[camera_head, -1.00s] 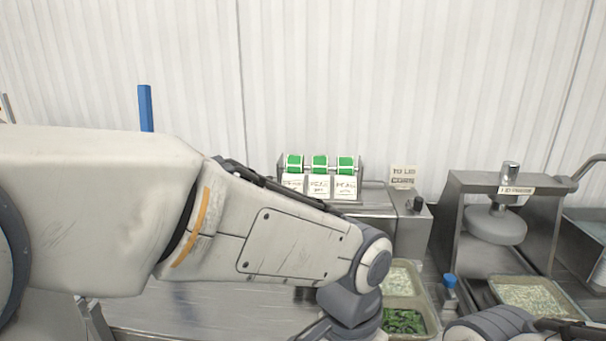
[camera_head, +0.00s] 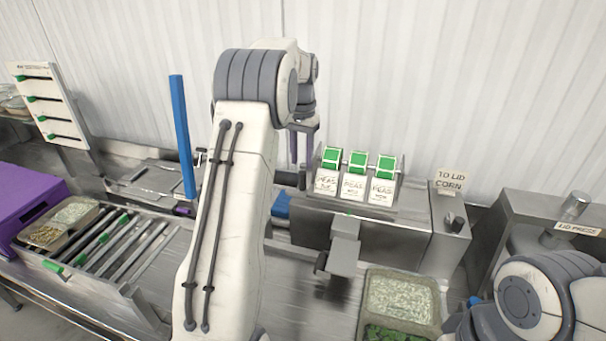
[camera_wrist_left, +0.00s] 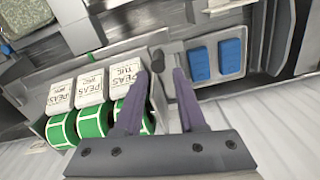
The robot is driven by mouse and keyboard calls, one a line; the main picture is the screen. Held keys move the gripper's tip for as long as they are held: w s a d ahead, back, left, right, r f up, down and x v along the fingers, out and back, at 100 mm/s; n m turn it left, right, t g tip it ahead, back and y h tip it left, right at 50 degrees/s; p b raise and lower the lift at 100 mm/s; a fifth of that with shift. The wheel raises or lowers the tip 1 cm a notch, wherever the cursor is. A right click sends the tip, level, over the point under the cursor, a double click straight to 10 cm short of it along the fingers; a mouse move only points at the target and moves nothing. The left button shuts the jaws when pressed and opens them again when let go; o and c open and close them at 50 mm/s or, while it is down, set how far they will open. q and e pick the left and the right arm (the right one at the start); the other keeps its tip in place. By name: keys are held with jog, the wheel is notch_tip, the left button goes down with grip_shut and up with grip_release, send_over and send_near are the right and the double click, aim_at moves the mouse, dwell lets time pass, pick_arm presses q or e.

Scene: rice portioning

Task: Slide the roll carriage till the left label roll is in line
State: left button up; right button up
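Three green label rolls stand side by side on a metal carriage on the labeller (camera_head: 385,235), each with a white PEAS label. They are the left roll (camera_head: 331,156), the middle roll (camera_head: 358,161) and the right roll (camera_head: 386,166). In the left wrist view the left roll (camera_wrist_left: 121,116) is nearest my fingers and partly hidden by one. My left gripper (camera_head: 302,145) is at the carriage's left end, its purple fingers pointing down. In the wrist view the fingers (camera_wrist_left: 163,75) are open, with a dark knob (camera_wrist_left: 157,60) in the gap. I cannot tell whether they touch it. My right gripper is out of view.
A sign (camera_head: 451,180) reading "TO LID CORN" stands right of the rolls. A metal plate (camera_head: 345,250) juts out in front. A rice tray (camera_head: 400,295) lies front right, near the lid press (camera_head: 540,225). A blue post (camera_head: 182,135) rises left of my arm.

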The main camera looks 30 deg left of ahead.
aim_at(302, 178)
pick_arm(q)
jog(key=f, duration=0.3)
jog(key=f+p, duration=0.1)
jog(key=f, duration=0.2)
jog(key=shift+d+p, duration=0.2)
jog(key=shift+p, duration=0.1)
jog(key=shift+f, duration=0.75)
grip_shut()
jog(key=shift+a+r, duration=0.1)
jog(key=shift+r, duration=0.05)
